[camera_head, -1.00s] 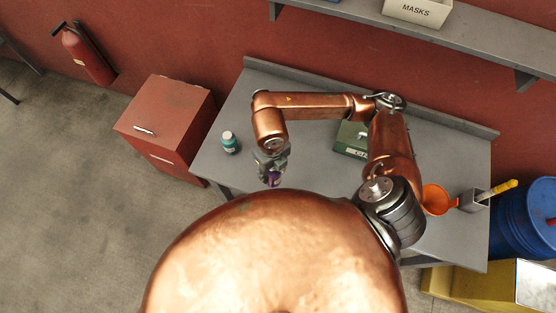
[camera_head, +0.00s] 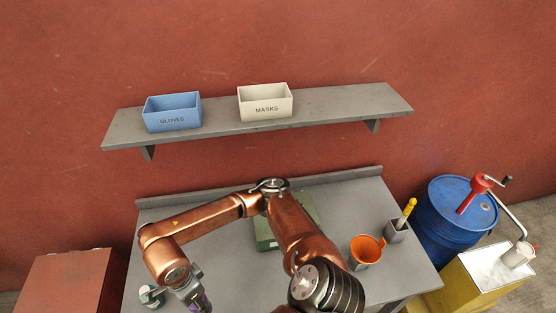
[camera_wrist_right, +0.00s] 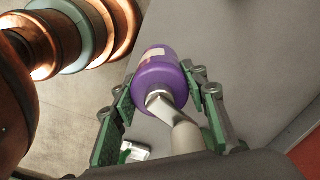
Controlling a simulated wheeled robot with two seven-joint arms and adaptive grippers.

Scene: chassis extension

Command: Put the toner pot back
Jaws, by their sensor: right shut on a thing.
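The purple pot (camera_wrist_right: 157,72), with a pale label and a grey neck, is between the green-sided fingers of my right gripper (camera_wrist_right: 162,98), which is shut on it. In the head view the pot is a small purple patch (camera_head: 203,303) at the bottom edge, partly hidden by the gripper (camera_head: 194,292). It is over the left front part of the grey table (camera_head: 220,250). A teal pot with a white cap (camera_head: 151,296) stands on the table just left of the gripper. My left gripper is not in view.
A wall shelf (camera_head: 340,104) holds a blue GLOVES bin (camera_head: 172,112) and a white MASKS bin (camera_head: 265,102); its right half is bare. A green box (camera_head: 265,238), orange funnel (camera_head: 366,249) and grey holder (camera_head: 397,231) stand on the table. A blue drum (camera_head: 450,220) is to the right.

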